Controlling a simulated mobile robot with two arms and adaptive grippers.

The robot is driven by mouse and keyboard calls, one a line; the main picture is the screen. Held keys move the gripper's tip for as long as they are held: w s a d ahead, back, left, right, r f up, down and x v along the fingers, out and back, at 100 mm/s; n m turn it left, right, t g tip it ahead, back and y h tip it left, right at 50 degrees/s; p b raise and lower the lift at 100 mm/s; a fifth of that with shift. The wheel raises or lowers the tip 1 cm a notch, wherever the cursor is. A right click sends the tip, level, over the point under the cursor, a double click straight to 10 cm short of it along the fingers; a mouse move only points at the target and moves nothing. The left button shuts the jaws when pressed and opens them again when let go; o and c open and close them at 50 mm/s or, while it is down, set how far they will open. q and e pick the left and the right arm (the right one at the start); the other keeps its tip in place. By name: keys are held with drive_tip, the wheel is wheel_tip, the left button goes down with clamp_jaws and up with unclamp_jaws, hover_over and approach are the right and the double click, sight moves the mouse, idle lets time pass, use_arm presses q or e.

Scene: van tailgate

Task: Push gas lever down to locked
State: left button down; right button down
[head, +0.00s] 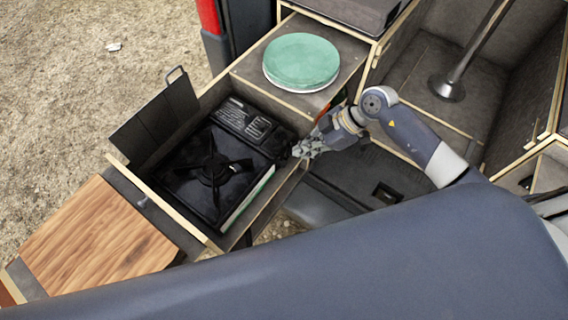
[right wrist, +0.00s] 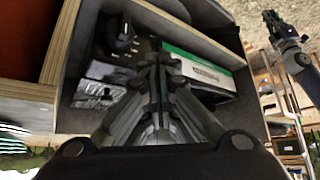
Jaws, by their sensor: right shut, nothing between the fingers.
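The black gas stove (head: 205,175) sits in a pulled-out drawer, its burner facing up. In the right wrist view the stove's side shows a green and white strip (right wrist: 200,70). A dark protruding part (right wrist: 123,38) is on the stove there; I cannot tell whether it is the lever or a knob, nor the lever's position. My right gripper (head: 303,151) is shut and empty at the stove's right end, by the drawer's edge. In the right wrist view its fingers (right wrist: 158,75) cover part of the stove's side. My left gripper (right wrist: 272,20) shows small at the upper right, its fingers unclear.
The drawer's wooden walls (head: 170,203) stand close around the stove. A dark folded panel (head: 157,117) stands up at its far left. Green plates (head: 301,61) sit on a shelf behind. A wooden board (head: 95,240) lies at the left. A table leg (head: 480,40) stands at the upper right.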

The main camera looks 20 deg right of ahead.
drive_tip(key=b+x, duration=0.4)
drive_tip(key=shift+a+f, duration=0.1)
drive_tip(key=shift+f, duration=0.25)
drive_tip(key=shift+w+a+f+b, duration=0.1)
drive_tip(key=shift+a+f+b, duration=0.2)
drive_tip(key=shift+a+b, duration=0.1)
drive_tip(key=p, duration=0.2)
approach(286, 163)
drive_tip(key=s+d+r, duration=0.1)
drive_tip(key=d+r, duration=0.2)
drive_tip(key=d, duration=0.2)
drive_tip(key=shift+s+d, duration=0.15)
drive_tip(key=shift+d, duration=0.25)
idle(0.3)
